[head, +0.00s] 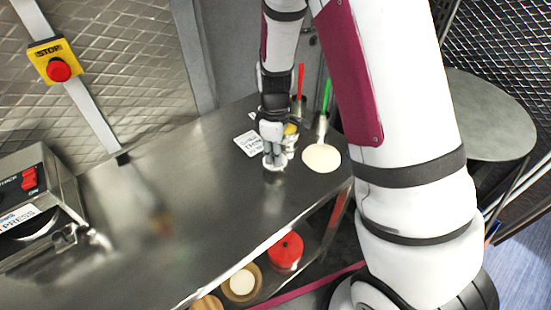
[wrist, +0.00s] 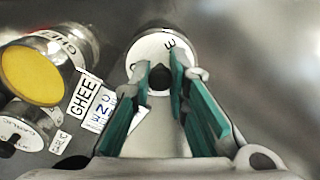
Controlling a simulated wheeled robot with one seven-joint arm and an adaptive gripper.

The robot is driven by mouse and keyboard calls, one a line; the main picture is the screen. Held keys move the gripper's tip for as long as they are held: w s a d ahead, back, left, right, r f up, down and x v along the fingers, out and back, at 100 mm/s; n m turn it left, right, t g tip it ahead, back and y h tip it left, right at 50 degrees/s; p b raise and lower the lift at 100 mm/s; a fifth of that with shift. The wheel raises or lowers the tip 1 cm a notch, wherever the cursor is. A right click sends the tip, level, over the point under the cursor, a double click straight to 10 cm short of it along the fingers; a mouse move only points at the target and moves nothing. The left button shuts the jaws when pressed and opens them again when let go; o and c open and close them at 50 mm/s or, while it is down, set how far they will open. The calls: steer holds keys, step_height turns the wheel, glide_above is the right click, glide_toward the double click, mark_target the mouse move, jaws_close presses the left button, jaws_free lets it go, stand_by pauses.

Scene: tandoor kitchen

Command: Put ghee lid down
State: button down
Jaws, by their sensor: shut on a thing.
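My gripper (wrist: 160,80) has its teal finger pads closed on the black knob of the ghee lid (wrist: 150,46), a round white-topped lid with dark lettering partly hidden by the fingers. The lid is close over the steel counter; whether it touches is unclear. The open ghee pot (wrist: 32,75) shows yellow ghee and a GHEE label at the left of the wrist view. A printed card (wrist: 88,97) reading GHEE lies between pot and lid. In the head view my gripper (head: 277,165) is low over the counter, beside the yellow ghee (head: 291,129); the lid is hard to make out.
Another black-knobbed container (wrist: 28,122) is at the lower left of the wrist view. Red (head: 300,78) and green (head: 326,95) handles and a white disc (head: 321,158) are near the counter's right end.

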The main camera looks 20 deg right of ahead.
steer(key=shift+f, duration=1.15)
steer(key=shift+f, duration=0.15)
steer(key=c, duration=1.6)
jaws_free()
steer(key=shift+o, duration=0.2)
step_height(320, 180, up, 13)
steer(key=s+r+m+t, duration=0.3)
steer(key=s+r+m, duration=0.2)
steer(key=s+r, duration=0.6)
steer(key=s+r+m+t, duration=0.2)
steer(key=s+r+m, duration=0.3)
steer(key=s, duration=0.5)
steer(key=shift+r+b, duration=0.45)
steer(key=shift+r, duration=0.6)
